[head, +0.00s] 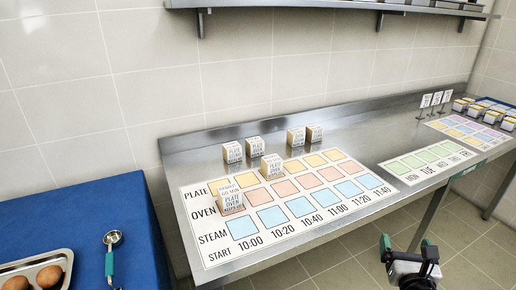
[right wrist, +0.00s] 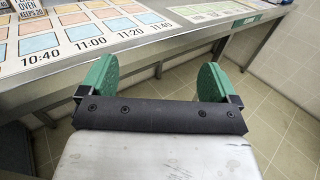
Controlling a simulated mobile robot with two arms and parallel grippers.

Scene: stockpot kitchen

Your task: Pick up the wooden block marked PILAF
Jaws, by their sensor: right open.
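Several wooden blocks with printed white faces stand on the steel table (head: 350,130). Two stand at the back left, a left one (head: 232,152) and a right one (head: 253,148). Another pair, a left one (head: 296,137) and a right one (head: 314,133), stands further right. I cannot read PILAF on any. My right gripper (head: 407,262) is off the table's front edge, low and away from the blocks. In the right wrist view the gripper (right wrist: 156,84) is open and empty. My left gripper is not in view.
A printed time chart (head: 245,246) lies under the front blocks. A green chart (head: 428,162), small sign cards (head: 437,98) and more blocks (head: 478,108) are at the right. A blue counter (head: 60,220) holds a scoop (head: 110,258) and a tray (head: 62,256). A shelf (head: 330,6) hangs above.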

